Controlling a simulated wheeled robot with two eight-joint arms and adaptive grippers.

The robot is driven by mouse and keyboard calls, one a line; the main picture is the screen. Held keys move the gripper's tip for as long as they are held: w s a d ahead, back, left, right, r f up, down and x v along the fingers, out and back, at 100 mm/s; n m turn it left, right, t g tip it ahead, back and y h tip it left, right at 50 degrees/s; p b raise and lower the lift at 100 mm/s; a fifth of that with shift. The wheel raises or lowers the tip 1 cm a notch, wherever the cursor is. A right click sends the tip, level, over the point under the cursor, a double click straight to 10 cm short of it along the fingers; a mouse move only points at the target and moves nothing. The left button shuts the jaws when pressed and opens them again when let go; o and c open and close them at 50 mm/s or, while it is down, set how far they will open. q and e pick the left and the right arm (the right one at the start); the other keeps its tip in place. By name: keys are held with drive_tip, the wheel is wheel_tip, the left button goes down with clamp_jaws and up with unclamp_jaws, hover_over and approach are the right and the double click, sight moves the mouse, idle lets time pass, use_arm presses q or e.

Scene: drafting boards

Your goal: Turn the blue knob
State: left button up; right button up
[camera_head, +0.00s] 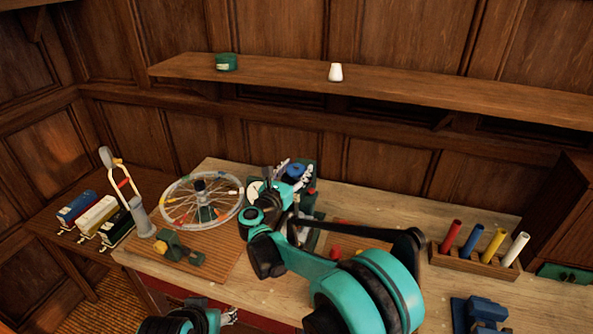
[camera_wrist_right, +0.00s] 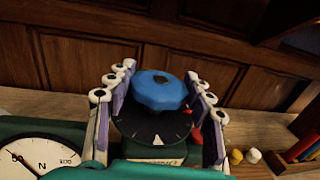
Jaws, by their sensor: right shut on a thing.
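The blue knob (camera_wrist_right: 160,90) stands on a black dial plate with white marks (camera_wrist_right: 158,128) in the right wrist view. In the head view the knob (camera_head: 296,170) shows small between my fingers. My right gripper (camera_wrist_right: 160,88) has one finger on each side of the knob and is shut on it. In the head view my right gripper (camera_head: 292,172) is over the green device at the back of the bench. My left gripper (camera_head: 230,316) shows only partly at the bottom edge, away from the knob; its fingers are too small to read.
A round gauge (camera_wrist_right: 42,163) lies left of the dial. A spoked wheel (camera_head: 202,200) stands left of my right arm. A rack of coloured tubes (camera_head: 472,262) and a blue block-like object (camera_head: 478,313) are at right. A shelf (camera_head: 430,98) runs above the bench.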

drive_tip(key=m+g+h, duration=0.3)
drive_tip(key=h, duration=0.2)
drive_tip(key=shift+a+m, duration=0.1)
drive_tip(key=shift+m, duration=0.3)
drive_tip(key=shift+m+g+h+p, duration=0.75)
drive_tip(key=shift+m+g+h, duration=0.95)
drive_tip(key=shift+g, duration=0.8)
drive_tip(key=o, duration=1.2)
drive_tip(key=shift+d, duration=0.2)
drive_tip(key=v, duration=1.2)
drive_tip(key=shift+w+a, duration=0.1)
